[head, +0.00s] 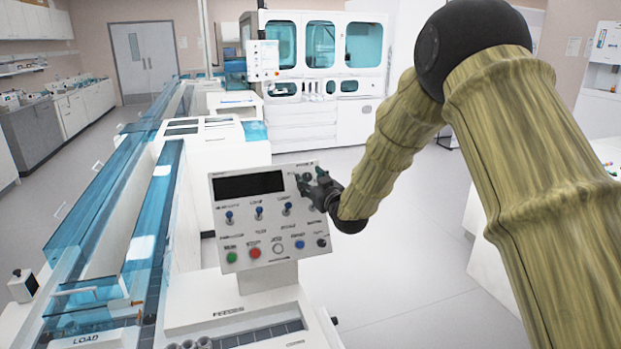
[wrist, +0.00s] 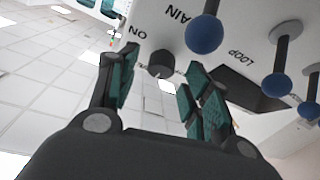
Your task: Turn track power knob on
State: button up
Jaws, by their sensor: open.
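The control panel (head: 222,214) stands tilted on a white stand, with a dark display, blue-tipped levers and a row of buttons. In the wrist view a small dark round knob (wrist: 160,63) sits on the white panel face, beside the letters "ON" and a cut-off label ending in "AIN". My gripper (wrist: 162,80) is open, with one finger on each side of the knob in the picture. Whether either finger touches it I cannot tell. In the head view my gripper (head: 311,184) is at the panel's upper right corner and hides most of the knob there.
Blue-tipped levers (wrist: 204,35) stick out close to my right finger in the wrist view. A green button (head: 231,257) and a red button (head: 254,252) sit low on the panel. A track with blue clear covers (head: 110,205) runs along the left. The floor right of the panel is clear.

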jog(key=shift+w+a, duration=0.1)
jog(key=shift+w, duration=0.15)
jog(key=shift+c, duration=0.3)
jog(key=c, duration=1)
jog(key=shift+o, duration=0.2)
